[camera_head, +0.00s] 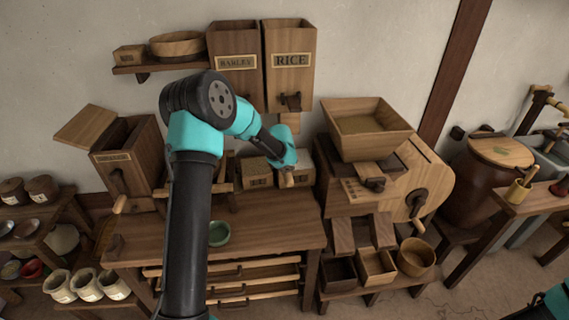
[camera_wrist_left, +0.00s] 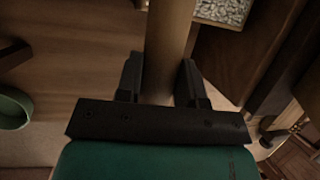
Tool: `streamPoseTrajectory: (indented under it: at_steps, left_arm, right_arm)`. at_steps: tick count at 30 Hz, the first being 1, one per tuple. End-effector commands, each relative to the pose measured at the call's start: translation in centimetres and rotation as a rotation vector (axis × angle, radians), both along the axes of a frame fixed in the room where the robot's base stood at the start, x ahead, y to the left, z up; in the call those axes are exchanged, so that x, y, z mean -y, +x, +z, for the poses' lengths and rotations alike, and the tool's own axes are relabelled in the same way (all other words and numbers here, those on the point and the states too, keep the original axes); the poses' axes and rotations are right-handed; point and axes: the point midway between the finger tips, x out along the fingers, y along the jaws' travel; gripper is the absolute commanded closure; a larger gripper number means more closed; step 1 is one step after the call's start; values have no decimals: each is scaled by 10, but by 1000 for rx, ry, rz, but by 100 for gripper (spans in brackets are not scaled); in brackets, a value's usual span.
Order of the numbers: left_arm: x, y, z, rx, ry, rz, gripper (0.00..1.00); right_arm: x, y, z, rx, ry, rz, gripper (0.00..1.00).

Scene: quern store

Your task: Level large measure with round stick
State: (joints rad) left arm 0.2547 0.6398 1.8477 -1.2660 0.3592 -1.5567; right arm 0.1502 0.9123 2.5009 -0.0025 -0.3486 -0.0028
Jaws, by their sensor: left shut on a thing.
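My left gripper (camera_head: 288,176) is over the back right of the wooden bench. In the left wrist view its jaws (camera_wrist_left: 160,85) are shut on a round wooden stick (camera_wrist_left: 170,35), which runs away from me past the top edge. A box filled with pale grain (camera_wrist_left: 224,10) shows beside the stick's far part; I cannot tell whether they touch. In the head view two square wooden boxes, a left one (camera_head: 256,178) and a right one (camera_head: 306,178), stand at the bench's back, partly behind my arm. I cannot tell which is the large measure. My right gripper is out of view.
The bench (camera_head: 270,236) holds a green bowl (camera_head: 219,234), also in the left wrist view (camera_wrist_left: 14,110). Barley (camera_head: 234,84) and rice (camera_head: 290,75) bins hang above. A wooden machine with a hopper (camera_head: 366,145) stands at right. The bench's front right is clear.

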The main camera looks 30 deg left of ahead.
Motion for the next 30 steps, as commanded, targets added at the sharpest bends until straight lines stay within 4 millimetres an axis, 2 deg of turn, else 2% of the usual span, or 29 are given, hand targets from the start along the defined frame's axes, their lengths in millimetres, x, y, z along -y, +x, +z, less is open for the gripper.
streamPoseTrajectory:
  at_steps: [25, 30]
  left_arm:
    - [0, 0, -46, 0, -1, -1, 98]
    - [0, 0, -47, 1, 0, -1, 98]
  right_arm:
    - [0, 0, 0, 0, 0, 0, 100]
    - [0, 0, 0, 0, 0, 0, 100]
